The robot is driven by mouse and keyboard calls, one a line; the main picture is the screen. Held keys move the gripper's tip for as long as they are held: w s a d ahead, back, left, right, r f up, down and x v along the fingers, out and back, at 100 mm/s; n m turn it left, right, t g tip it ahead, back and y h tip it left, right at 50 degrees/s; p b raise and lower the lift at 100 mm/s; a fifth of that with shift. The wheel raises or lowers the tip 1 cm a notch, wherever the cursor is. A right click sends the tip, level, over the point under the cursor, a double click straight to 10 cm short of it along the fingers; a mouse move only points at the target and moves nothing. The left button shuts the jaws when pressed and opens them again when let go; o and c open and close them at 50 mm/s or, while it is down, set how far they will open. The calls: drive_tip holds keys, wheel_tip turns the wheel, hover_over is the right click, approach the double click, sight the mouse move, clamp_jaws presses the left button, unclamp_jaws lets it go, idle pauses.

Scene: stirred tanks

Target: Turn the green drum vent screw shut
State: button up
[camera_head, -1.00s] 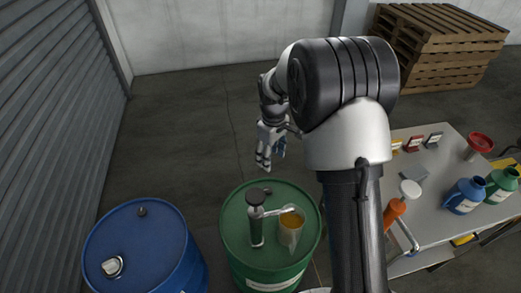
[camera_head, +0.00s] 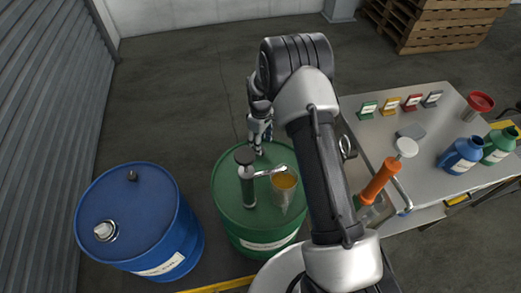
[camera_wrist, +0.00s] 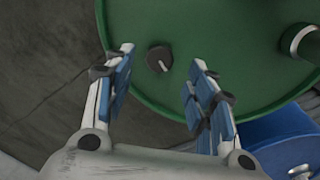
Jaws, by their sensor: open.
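The green drum (camera_head: 228,205) stands in the middle of the head view. A dark pump with a spout (camera_head: 247,177) is fixed on its lid, with an amber-filled beaker (camera_head: 286,186) by the spout. The vent screw (camera_wrist: 158,59), a small dark knob with a pale mark, sits near the lid's edge in the wrist view; in the head view my gripper hides it. My gripper (camera_head: 258,150) is over the far part of the lid, pointing down. In the wrist view its blue-padded fingers (camera_wrist: 157,64) are apart, with the screw between their tips in the picture. I cannot tell the remaining height.
A blue drum (camera_head: 150,222) stands to the left; it also shows in the wrist view (camera_wrist: 277,132). A table (camera_head: 375,132) on the right carries blue and green jugs, a red funnel and coloured cards. Wooden pallets (camera_head: 440,25) are stacked at the back right.

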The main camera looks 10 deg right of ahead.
drive_tip(key=shift+f+b, duration=0.45)
drive_tip(key=shift+f, duration=1.65)
drive_tip(key=shift+c, duration=0.2)
drive_tip(key=c, duration=1)
